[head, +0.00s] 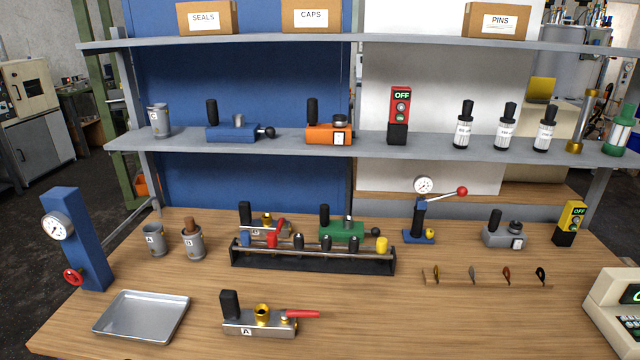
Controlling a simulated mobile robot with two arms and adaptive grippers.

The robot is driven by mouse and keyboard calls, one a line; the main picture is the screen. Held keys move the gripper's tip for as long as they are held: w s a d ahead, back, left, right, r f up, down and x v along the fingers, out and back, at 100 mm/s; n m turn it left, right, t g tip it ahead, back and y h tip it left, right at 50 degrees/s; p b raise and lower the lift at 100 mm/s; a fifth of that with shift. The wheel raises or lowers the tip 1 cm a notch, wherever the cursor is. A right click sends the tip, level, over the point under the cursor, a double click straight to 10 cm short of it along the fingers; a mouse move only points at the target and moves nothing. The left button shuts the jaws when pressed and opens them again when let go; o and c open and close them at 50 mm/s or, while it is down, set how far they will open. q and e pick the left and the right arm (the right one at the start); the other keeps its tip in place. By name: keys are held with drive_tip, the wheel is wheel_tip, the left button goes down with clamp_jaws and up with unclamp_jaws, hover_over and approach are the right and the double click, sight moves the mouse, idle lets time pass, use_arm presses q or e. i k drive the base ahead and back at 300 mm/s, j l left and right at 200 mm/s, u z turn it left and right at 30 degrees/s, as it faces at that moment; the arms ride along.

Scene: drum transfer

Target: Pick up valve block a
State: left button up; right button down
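Valve block a (258,326) stands on the wooden bench in the front, left of centre in the head view. It is a grey metal block with a black upright grip at its left end, a brass fitting on top and a red lever pointing right. A white label with the letter A is on its front. A similar valve block (270,226) with a black grip, brass fitting and red lever stands farther back, partly hidden by a rack. Neither of my grippers shows in the head view.
A metal tray (142,316) lies left of valve block a. The black rack (312,264) of coloured-top items stands behind it. A blue gauge stand (76,240) is at the left. The bench right of the block is clear up to a white device (612,312).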

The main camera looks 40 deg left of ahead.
sight(260, 321)
drive_tip(key=u, duration=1.75)
